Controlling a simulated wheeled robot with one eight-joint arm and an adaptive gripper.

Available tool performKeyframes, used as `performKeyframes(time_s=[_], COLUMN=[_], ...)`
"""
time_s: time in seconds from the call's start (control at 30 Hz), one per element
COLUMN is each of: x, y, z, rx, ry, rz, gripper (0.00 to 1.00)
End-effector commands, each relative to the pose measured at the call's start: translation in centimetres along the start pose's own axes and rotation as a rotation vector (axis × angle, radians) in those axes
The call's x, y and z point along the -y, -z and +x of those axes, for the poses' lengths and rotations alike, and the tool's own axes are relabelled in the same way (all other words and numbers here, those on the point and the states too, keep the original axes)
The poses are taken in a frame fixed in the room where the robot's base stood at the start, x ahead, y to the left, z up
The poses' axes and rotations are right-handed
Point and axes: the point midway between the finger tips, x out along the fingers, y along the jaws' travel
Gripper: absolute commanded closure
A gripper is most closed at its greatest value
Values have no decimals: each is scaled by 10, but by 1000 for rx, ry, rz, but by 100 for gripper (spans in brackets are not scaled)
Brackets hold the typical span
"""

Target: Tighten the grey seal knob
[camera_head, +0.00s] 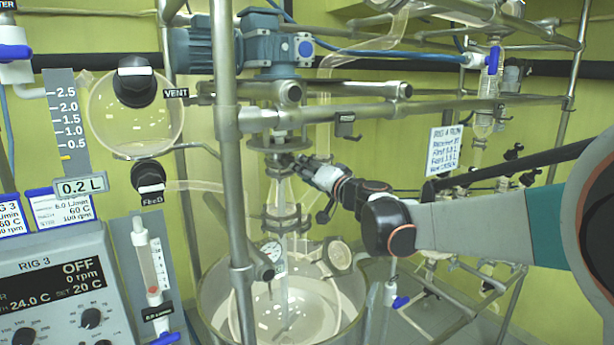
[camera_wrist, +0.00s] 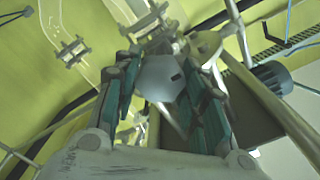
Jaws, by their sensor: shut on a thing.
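The grey seal knob (camera_wrist: 160,78) is a pale grey, faceted piece with a small dark slot. It sits between the two teal-padded fingers of my gripper (camera_wrist: 162,100) in the wrist view. The fingers are closed on its sides. In the head view my gripper (camera_head: 303,166) reaches in from the right to the stirrer column, just below the round flange (camera_head: 280,145) under the blue motor (camera_head: 270,47). The knob is too small and covered to make out clearly there.
A steel post (camera_head: 228,150) stands left of the column, and a horizontal rail (camera_head: 340,113) crosses just above my gripper. The glass vessel (camera_head: 283,305) with a dial gauge (camera_head: 272,258) is below. Tubes and frame bars crowd around. A control panel (camera_head: 60,265) is at the left.

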Motion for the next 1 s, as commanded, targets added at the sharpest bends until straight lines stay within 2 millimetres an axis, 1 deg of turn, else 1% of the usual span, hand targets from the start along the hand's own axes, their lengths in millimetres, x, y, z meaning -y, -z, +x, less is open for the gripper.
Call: performKeyframes(time_s=[1.0], x=[-1], y=[0], z=[0], rx=[-1], ry=[0], rz=[965], gripper=[85])
